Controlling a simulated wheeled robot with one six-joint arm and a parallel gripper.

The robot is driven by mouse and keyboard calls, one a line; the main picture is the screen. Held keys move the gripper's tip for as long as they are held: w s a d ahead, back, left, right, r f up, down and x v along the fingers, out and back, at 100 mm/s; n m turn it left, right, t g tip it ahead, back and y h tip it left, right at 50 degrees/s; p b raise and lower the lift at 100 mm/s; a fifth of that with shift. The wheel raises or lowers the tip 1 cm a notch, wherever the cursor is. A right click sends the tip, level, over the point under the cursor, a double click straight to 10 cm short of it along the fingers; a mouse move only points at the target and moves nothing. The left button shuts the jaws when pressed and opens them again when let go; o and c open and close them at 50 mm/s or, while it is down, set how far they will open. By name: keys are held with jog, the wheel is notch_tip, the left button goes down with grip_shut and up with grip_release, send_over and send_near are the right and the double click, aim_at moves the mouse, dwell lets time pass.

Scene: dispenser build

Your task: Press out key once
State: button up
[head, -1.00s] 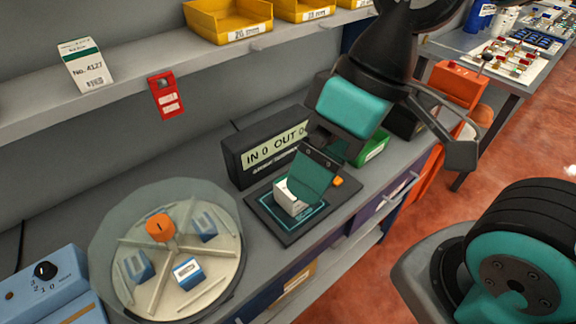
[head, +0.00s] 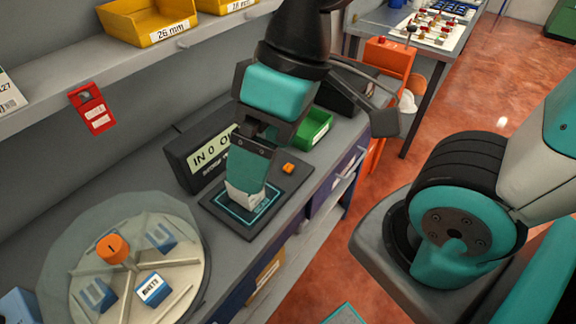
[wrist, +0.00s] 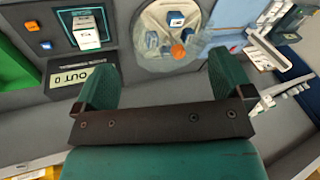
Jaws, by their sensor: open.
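An orange key (head: 288,168) sits at the pad's right; in the wrist view the orange key (wrist: 32,26) and a blue key (wrist: 46,45) are side by side. I cannot read which is OUT. My gripper (wrist: 162,80) is open and empty, above the unit, touching neither key.
A round carousel (head: 140,270) with a clear cover, orange knob and several blue-and-white boxes stands left of the unit. A green bin (head: 315,128) is behind the pad to the right. A shelf with yellow bins (head: 150,20) hangs above. A red tag (head: 92,108) hangs from its edge.

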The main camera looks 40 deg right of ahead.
grip_shut()
dwell(1.5)
